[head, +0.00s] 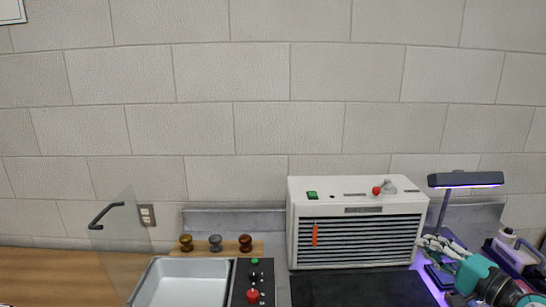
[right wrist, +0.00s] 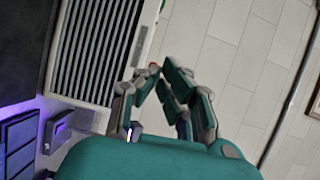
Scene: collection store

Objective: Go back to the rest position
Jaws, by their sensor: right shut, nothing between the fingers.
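My right gripper (head: 428,243) shows at the lower right of the head view, with its teal arm coming in from the bottom right corner. Its grey fingers point left, in front of the right side of the white louvred unit (head: 357,196). In the right wrist view the fingers of the gripper (right wrist: 157,72) come together at the tips with nothing held between them. The dark slats of the unit (right wrist: 95,50) show at the upper left there. My left gripper is in neither view.
A lamp (head: 465,180) glows purple at the right, above several small items. A metal basin (head: 182,284), a control panel with a red button (head: 252,296) and three knobs (head: 215,243) stand left of the unit. A clear panel with a black handle (head: 105,214) rises at the left.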

